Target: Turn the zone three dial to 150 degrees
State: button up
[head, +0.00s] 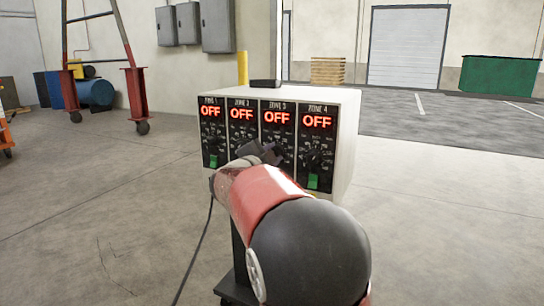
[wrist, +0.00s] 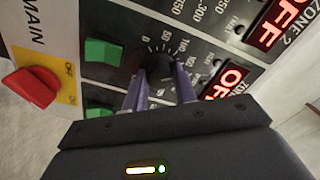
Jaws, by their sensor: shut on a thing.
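The zone three dial (wrist: 157,68) is a round black knob on a black panel, with a printed scale around it showing 0, 50, 100 and 150. My gripper (wrist: 161,85) is shut on this knob, one grey-purple finger on each side. The knob's pointer cannot be made out. In the head view my gripper (head: 266,153) is at the panel below the zone 3 display (head: 277,118), which reads OFF in red. My wrist hides most of the dial there.
The zone 4 dial (head: 315,158) is close on the right. In the wrist view, green switches (wrist: 103,52) and a red main switch (wrist: 37,88) are near my gripper. Open concrete floor lies around.

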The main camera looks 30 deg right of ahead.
jog(key=o, duration=1)
jog(key=shift+c, duration=0.2)
jog(key=v, duration=0.8)
jog(key=shift+p, duration=0.3)
